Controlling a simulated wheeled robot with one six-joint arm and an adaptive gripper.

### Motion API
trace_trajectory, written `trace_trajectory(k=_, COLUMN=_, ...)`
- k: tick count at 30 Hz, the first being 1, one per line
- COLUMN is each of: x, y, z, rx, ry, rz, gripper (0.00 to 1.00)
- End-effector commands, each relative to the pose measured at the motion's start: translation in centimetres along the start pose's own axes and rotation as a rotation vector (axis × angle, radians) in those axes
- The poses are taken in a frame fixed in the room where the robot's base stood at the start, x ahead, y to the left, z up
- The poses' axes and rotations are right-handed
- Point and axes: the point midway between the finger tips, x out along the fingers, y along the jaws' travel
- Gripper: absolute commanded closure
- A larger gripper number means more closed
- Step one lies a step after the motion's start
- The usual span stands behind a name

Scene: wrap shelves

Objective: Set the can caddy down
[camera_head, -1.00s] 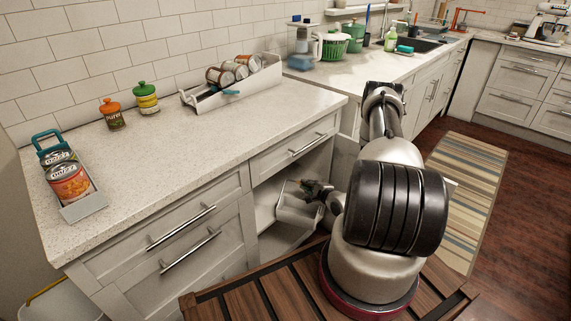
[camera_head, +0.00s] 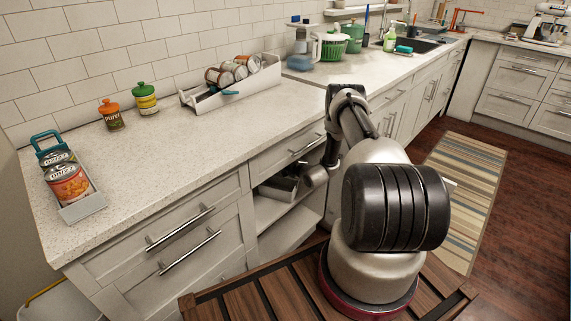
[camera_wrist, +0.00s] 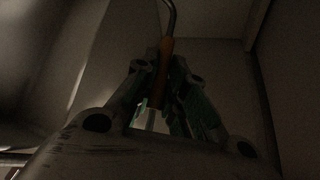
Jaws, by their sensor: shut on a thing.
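My gripper (camera_wrist: 164,72) is inside the dark open cabinet, with its fingers shut on the orange-brown grip of the can caddy's handle (camera_wrist: 166,48). A bent metal rod runs up from the grip. In the head view the grey caddy (camera_head: 280,194) shows in the upper part of the cabinet opening, under the drawer. My wrist and arm cover its right side. I cannot tell whether its base touches the shelf or what is inside it. A second caddy, with a teal handle (camera_head: 46,141) and cans, stands on the counter at the left.
The cabinet shelf (camera_head: 290,222) shows bare below the caddy. The drawer front (camera_head: 292,150) closes the opening above. On the counter stand a white rack (camera_head: 235,97) of cans, an orange-lidded jar (camera_head: 112,115) and a green-lidded jar (camera_head: 145,98). The middle counter is clear.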

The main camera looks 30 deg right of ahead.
Motion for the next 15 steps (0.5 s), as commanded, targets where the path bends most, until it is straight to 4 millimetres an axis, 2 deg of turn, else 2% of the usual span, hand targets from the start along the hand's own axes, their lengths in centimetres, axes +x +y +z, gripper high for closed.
trace_trajectory(k=6, x=1.6, y=-0.7, z=0.2, rx=0.0, ry=-0.001, rz=-0.002, gripper=1.0)
trace_trajectory(k=15, x=1.7, y=0.0, z=0.0, rx=0.0, ry=0.0, rz=0.0, gripper=1.0)
